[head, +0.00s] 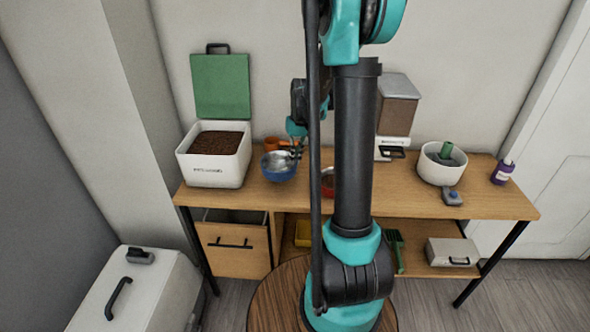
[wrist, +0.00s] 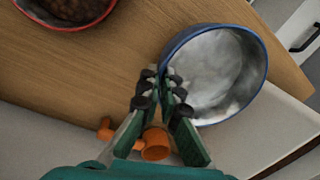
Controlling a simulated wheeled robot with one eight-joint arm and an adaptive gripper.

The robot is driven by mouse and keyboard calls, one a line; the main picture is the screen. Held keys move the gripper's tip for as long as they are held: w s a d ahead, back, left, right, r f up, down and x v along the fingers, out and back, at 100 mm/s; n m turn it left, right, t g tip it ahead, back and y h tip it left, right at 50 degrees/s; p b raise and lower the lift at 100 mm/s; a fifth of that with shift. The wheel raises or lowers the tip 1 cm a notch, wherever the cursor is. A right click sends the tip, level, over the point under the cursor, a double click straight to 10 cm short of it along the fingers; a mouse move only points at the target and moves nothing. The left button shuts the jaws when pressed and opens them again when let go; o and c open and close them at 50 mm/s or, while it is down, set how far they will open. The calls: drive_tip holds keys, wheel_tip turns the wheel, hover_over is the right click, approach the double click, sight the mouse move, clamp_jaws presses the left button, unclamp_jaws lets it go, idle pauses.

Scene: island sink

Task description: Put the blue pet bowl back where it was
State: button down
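The blue pet bowl (head: 278,176) has a blue outside and a shiny grey inside. It is over the left part of the wooden table, just right of the white food bin. In the wrist view the bowl (wrist: 222,75) fills the upper right, slightly tilted. My gripper (wrist: 163,78) has its fingers close together on either side of the bowl's near rim, shut on it. In the head view my gripper (head: 296,150) is at the bowl's back right. I cannot tell for sure whether the bowl's base is clear of the table.
The open food bin (head: 213,165) holds brown kibble. An orange scoop (wrist: 155,143) lies behind the bowl. A red bowl of kibble (head: 328,180) is right of it, partly hidden by my arm. A dispenser (head: 396,105) and white bowl (head: 441,170) stand further right. Some tabletop (head: 400,200) is bare.

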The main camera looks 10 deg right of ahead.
drive_tip(key=shift+f, duration=2.65)
drive_tip(key=c, duration=1.7)
unclamp_jaws()
drive_tip(key=shift+f, duration=0.1)
wheel_tip(320, 180, up, 12)
drive_tip(key=d, duration=0.1)
drive_tip(key=s+a+f+t, duration=0.1)
drive_tip(key=s+f, duration=0.1)
drive_tip(key=s, duration=0.5)
drive_tip(key=s+a+f+t, duration=0.1)
drive_tip(key=s+f, duration=0.2)
drive_tip(key=s, duration=0.5)
drive_tip(key=s+a+f+t+h, duration=0.1)
drive_tip(key=s+f+t, duration=0.1)
drive_tip(key=s, duration=0.6)
drive_tip(key=shift+f+m, duration=0.25)
drive_tip(key=shift+m, duration=0.05)
